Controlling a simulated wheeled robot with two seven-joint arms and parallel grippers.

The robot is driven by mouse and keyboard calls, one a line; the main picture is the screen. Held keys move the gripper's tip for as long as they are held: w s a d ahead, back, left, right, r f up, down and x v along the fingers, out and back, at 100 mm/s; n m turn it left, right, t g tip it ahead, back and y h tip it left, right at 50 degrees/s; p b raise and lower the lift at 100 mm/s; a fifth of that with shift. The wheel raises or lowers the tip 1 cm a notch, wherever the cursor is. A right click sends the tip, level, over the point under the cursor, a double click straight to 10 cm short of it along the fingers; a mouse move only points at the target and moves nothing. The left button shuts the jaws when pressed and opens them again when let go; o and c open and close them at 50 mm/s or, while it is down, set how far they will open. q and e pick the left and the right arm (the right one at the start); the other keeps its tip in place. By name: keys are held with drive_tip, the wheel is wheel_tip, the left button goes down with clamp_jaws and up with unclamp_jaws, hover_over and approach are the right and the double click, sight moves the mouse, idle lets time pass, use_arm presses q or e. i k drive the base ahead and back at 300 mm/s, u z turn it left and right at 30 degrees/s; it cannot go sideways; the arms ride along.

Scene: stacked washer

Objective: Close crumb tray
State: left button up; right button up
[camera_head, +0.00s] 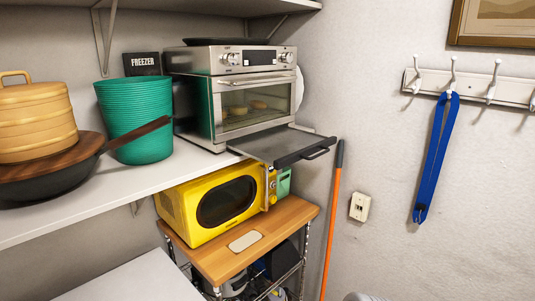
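The crumb tray (272,145) is a dark flat tray with a black handle along its front edge. It is pulled out from the bottom of the silver toaster oven (215,112) and sticks out past the shelf edge, above the yellow microwave. The oven's glass door (255,103) is shut, with some round food visible behind it. Neither of my grippers is in the head view.
The oven stands on a white shelf (130,182) beside a green ribbed bin (137,110). A yellow microwave (215,205) sits on a wooden-topped cart (290,212) below. An orange-handled pole (331,225) leans on the wall right of the tray.

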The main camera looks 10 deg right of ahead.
sight(279, 147)
drive_tip(key=z, duration=1.25)
drive_tip(key=i, duration=1)
drive_tip(key=u, duration=0.1)
